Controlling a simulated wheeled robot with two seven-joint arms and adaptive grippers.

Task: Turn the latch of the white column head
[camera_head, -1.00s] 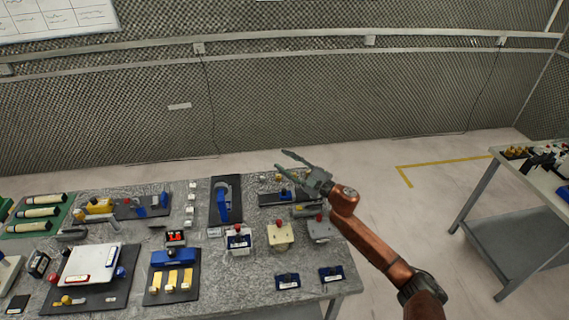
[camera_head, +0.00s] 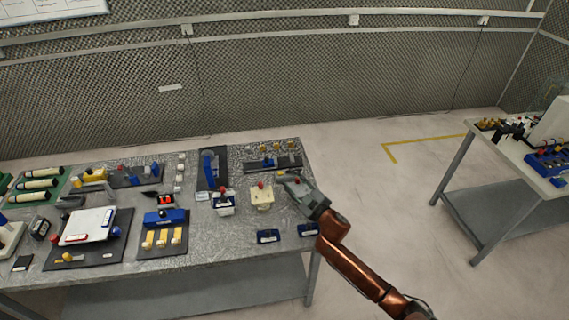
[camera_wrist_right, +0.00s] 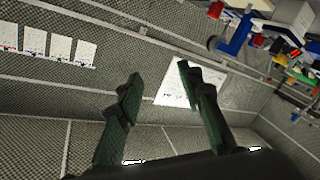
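A cream-white head with a red knob (camera_head: 262,198) stands upright near the right end of the table; it looks like the white column head, but its latch is too small to make out. My right gripper (camera_head: 286,181) is just right of it and higher in the picture. I cannot tell whether they touch. In the right wrist view, the two fingers (camera_wrist_right: 160,75) are spread with nothing between them. The gripper covers the spot where a grey head stood earlier. My left gripper is not in view.
A dark rail board (camera_head: 274,163) lies behind. A second table (camera_head: 532,166) stands at right, with open floor between.

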